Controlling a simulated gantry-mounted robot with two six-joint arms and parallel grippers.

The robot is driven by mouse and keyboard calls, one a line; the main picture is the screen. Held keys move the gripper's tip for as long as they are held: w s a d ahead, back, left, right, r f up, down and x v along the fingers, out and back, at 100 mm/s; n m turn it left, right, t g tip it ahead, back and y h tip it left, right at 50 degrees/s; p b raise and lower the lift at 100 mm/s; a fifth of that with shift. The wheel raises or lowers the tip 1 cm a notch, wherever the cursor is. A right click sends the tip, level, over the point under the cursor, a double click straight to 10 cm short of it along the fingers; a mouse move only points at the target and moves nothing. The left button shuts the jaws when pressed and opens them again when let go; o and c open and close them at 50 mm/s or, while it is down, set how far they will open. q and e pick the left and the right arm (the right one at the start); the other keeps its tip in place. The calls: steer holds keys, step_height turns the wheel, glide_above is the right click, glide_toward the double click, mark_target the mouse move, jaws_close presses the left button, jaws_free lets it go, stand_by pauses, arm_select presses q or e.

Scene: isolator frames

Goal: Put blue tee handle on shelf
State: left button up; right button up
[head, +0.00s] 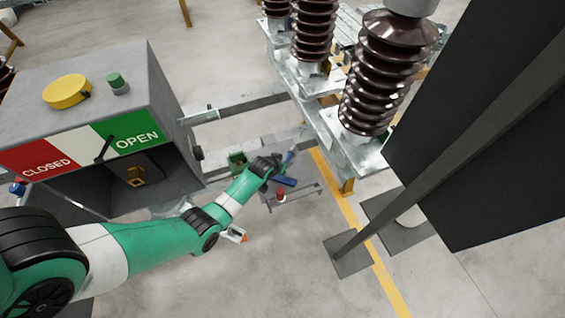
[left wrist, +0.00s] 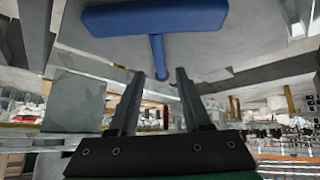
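The blue tee handle (left wrist: 155,18) is large at the top of the left wrist view. Its crossbar lies across the picture, and its stem points down towards my left gripper (left wrist: 158,73). The two fingers stand apart on either side of the stem's end, with gaps showing. In the head view my left gripper (head: 282,163) is small at the end of the green arm, near a low grey rack. A blue piece (head: 286,181) shows just below it; I cannot tell whether it is the tee handle. Which surface is the shelf is unclear. My right gripper is out of view.
A grey switch box (head: 165,100) marked CLOSED and OPEN stands at the left. Brown ribbed insulators (head: 370,85) rise from a metal frame. A dark panel (head: 500,130) fills the right. A small red item (head: 280,195) and a green bin (head: 237,160) sit near the gripper.

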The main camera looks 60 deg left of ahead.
arm_select(q)
steer(key=shift+r+p, duration=0.3)
steer(key=shift+p, duration=0.05)
steer(key=p+v, duration=0.7)
steer(key=v, duration=0.4)
steer(key=shift+s+d+r+p, duration=0.2)
steer(key=shift+s+d+p, duration=0.05)
steer(key=shift+p, duration=0.15)
steer(key=shift+w+r, duration=0.1)
